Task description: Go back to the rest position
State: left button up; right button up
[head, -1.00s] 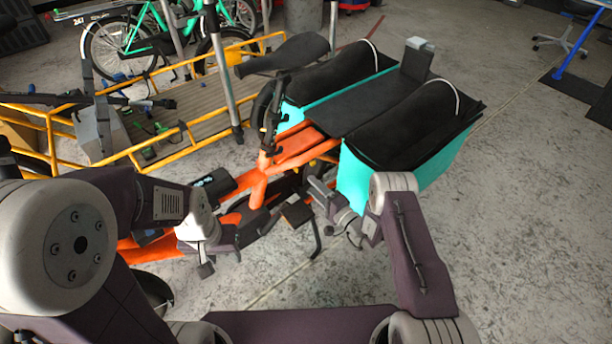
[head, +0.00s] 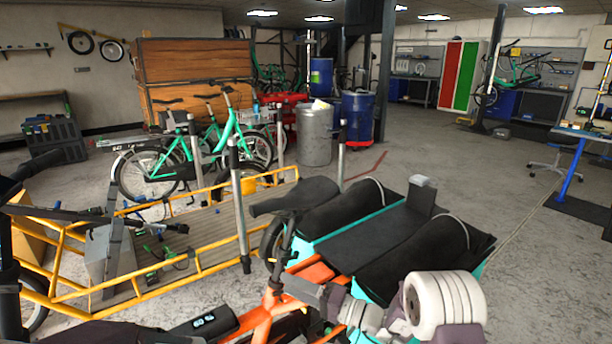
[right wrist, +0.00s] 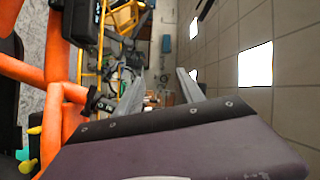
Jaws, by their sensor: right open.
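My right gripper (head: 308,290) reaches in from the lower right in the head view, beside the orange bike frame (head: 262,318) and the near teal-and-black bag. In the right wrist view its two fingers (right wrist: 162,84) stand apart with nothing between them, so it is open and empty. The orange frame (right wrist: 62,95) fills the left of that view; whether the gripper touches it I cannot tell.
The bike's black saddle (head: 294,194) and black-topped bags (head: 430,255) stand close to my right arm. A yellow-railed cargo bike (head: 190,232) is at left, green bikes (head: 228,140) behind it. Drums (head: 357,112) stand farther back.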

jog(key=s+a+r+n+g+h, duration=0.1)
jog(key=s+a+n+g, duration=0.15)
jog(key=s+g, duration=0.4)
jog(key=s+d+f+n+g+h, duration=0.1)
jog(key=s+d+f+h, duration=0.2)
jog(key=s, duration=0.4)
jog(key=s+d+f+n+g+h, duration=0.1)
jog(key=s+d+f+g+h, duration=0.15)
jog(key=s, duration=0.55)
jog(key=s+d+f+m+t+h, duration=0.1)
jog(key=d+f+h, duration=0.35)
jog(key=d, duration=0.45)
jog(key=s+d+f+m+t+h, duration=0.1)
jog(key=s+d+f+t+h, duration=0.1)
jog(key=d+f+h, duration=0.5)
notch_tip(320, 180, up, 32)
jog(key=w+d+m+y+p, duration=0.1)
jog(key=p, duration=2.7)
jog(key=shift+w+d+p, duration=0.2)
jog(key=shift+d+p, duration=0.15)
jog(key=shift+p, duration=0.05)
